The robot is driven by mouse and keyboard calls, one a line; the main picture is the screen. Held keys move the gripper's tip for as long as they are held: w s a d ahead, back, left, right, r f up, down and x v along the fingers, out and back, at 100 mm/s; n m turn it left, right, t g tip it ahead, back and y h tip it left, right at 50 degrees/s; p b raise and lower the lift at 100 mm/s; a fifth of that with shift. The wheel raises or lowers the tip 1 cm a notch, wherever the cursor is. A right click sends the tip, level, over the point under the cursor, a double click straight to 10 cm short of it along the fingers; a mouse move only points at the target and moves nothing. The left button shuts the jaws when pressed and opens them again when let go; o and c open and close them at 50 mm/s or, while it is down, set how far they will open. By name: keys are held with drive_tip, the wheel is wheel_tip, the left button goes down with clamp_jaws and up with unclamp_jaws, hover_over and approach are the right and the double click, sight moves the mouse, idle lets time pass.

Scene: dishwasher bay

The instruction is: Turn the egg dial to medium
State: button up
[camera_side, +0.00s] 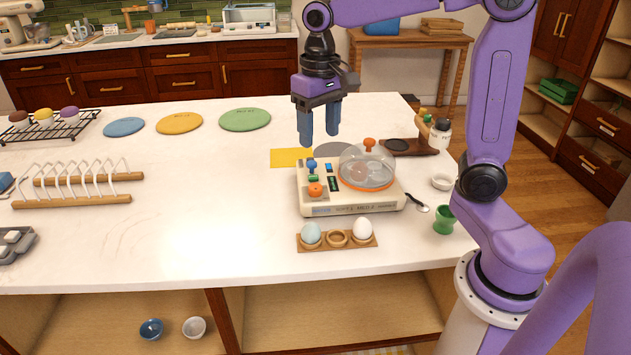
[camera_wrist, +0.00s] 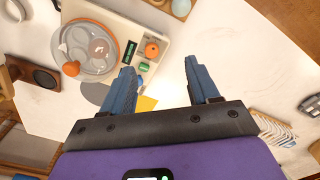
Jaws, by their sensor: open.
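A cream egg cooker (camera_side: 350,205) stands on the white counter. An orange dial (camera_side: 315,189) sits on the left of its control panel, and it also shows in the wrist view (camera_wrist: 152,50). A blue knob (camera_side: 311,165) stands behind the dial. The dial's setting is too small to read. A clear domed lid with an orange knob (camera_side: 369,144) covers the cooker's round plate. My gripper (camera_side: 319,138) points down above and behind the control panel, apart from the cooker. Its blue fingers are spread with nothing between them, as the wrist view (camera_wrist: 160,70) also shows.
An egg holder (camera_side: 337,240) with two eggs stands in front of the cooker. A green egg cup (camera_side: 444,220), a white bowl (camera_side: 442,182) and a spoon (camera_side: 417,203) lie to its right. A yellow mat (camera_side: 290,157) lies behind it.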

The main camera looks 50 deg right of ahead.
sight(315, 186)
drive_tip(key=w+d+r+m, duration=0.1)
drive_tip(key=w+d+m, duration=0.2)
drive_tip(key=w, duration=0.1)
drive_tip(key=f, duration=1.7)
drive_tip(key=shift+s+d, duration=0.1)
drive_tip(key=shift+s, duration=0.1)
drive_tip(key=shift+c, duration=0.2)
drive_tip(key=c, duration=1)
